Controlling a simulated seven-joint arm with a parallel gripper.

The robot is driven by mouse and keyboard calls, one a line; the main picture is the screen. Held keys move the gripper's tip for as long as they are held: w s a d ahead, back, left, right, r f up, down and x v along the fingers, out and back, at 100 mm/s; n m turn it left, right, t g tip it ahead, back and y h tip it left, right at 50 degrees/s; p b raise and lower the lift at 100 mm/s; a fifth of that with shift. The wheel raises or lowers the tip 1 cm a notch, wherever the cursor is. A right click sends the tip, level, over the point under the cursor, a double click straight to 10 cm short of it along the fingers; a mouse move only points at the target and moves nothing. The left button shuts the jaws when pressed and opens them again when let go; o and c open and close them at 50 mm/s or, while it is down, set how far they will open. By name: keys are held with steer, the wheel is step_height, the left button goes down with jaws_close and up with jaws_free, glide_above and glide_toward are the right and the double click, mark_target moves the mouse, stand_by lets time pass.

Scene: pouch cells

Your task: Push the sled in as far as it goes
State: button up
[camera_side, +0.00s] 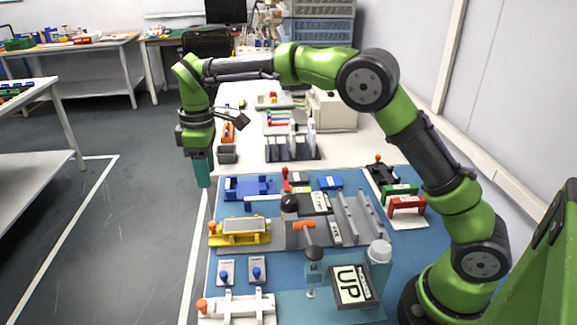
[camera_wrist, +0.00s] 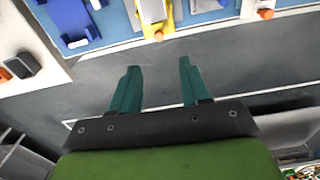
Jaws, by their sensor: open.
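My gripper (camera_side: 203,172) hangs with its teal fingers pointing down, just past the left edge of the blue work mat. In the wrist view the gripper (camera_wrist: 159,80) is open, with nothing between its fingers and grey floor beneath. A yellow fixture (camera_side: 257,238) carries a flat grey plate and has an orange knob at its left end. The yellow fixture (camera_wrist: 142,22) also shows at the top of the wrist view, its knob lined up ahead of the finger gap. It looks like the sled's station, but how far in the sled sits I cannot tell.
A blue fixture (camera_side: 250,187) lies behind the yellow one. A white fixture (camera_side: 238,308) with an orange knob lies in front. A black ball-topped lever, grey rails (camera_side: 358,220) and an "UP" box (camera_side: 353,287) stand farther right.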

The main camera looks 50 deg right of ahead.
mark_target(212, 222)
steer(key=f+n, duration=0.1)
steer(key=f, duration=0.4)
steer(key=f+n, duration=0.1)
steer(key=f, duration=0.3)
steer(key=w+f+n, duration=0.1)
steer(key=f, duration=0.4)
steer(key=shift+a+f, duration=0.15)
steer(key=shift+f, duration=0.15)
steer(key=shift+c, duration=0.3)
steer(key=shift+r, duration=0.1)
jaws_close()
